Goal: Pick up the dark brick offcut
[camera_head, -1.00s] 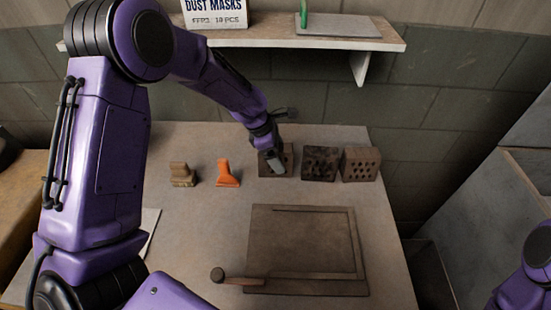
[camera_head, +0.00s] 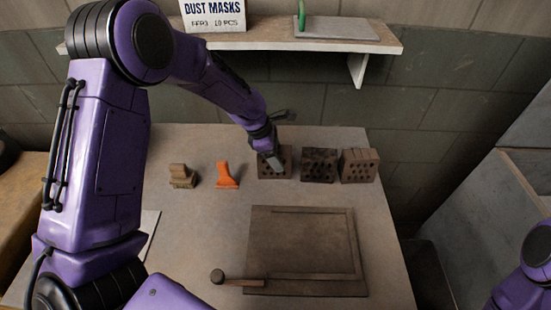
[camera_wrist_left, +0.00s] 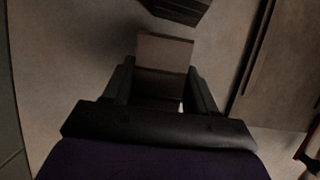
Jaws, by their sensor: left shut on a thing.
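Three perforated brick pieces stand in a row at the back of the table. The left one, a grey-brown brick (camera_head: 284,172), is between the fingers of my left gripper (camera_head: 271,161). The left gripper is shut on it; in the left wrist view the block (camera_wrist_left: 164,52) sits between the two fingers. The middle brick (camera_head: 319,166) is the darkest of the three and stands apart from the gripper; a dark block (camera_wrist_left: 178,8) shows at the top of the left wrist view. The right brick (camera_head: 359,166) is browner. I cannot tell whether the held brick is clear of the table.
A framed brown board (camera_head: 300,245) and a wooden-handled hammer-like tool (camera_head: 235,281) lie in front. A shelf (camera_head: 300,40) with a dust-mask box (camera_head: 213,15) hangs above.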

